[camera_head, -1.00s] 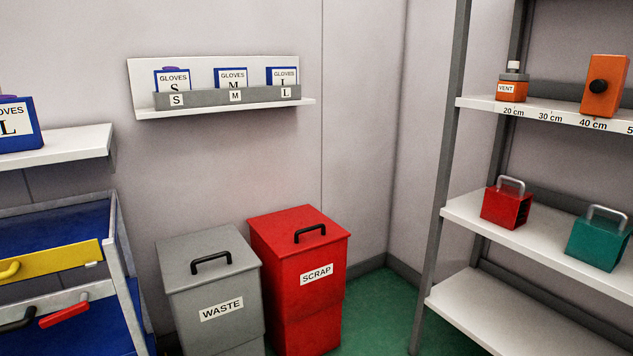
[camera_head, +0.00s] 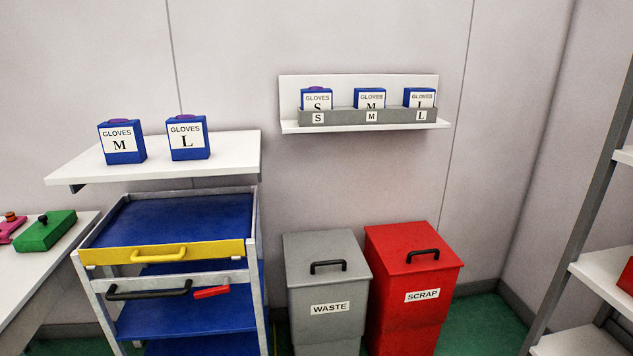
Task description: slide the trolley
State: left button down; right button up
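The trolley (camera_head: 190,220) stands left of centre in the head view. It has a grey metal frame and blue shelves. A yellow front panel with a yellow handle (camera_head: 158,255) runs across its top shelf. Below it are a black bar handle (camera_head: 150,290) and a small red lever (camera_head: 211,292). The trolley's lower end is cut off by the bottom of the picture. Neither of my grippers shows in this view.
A grey WASTE bin (camera_head: 325,287) and a red SCRAP bin (camera_head: 412,285) stand right of the trolley, with a gap between. A wall shelf with glove boxes (camera_head: 225,160) hangs behind and above it. A white table (camera_head: 40,270) is at left. Green floor (camera_head: 475,325) shows at right.

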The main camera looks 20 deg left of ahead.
aim_at(161, 307)
jog(key=u, duration=1.7)
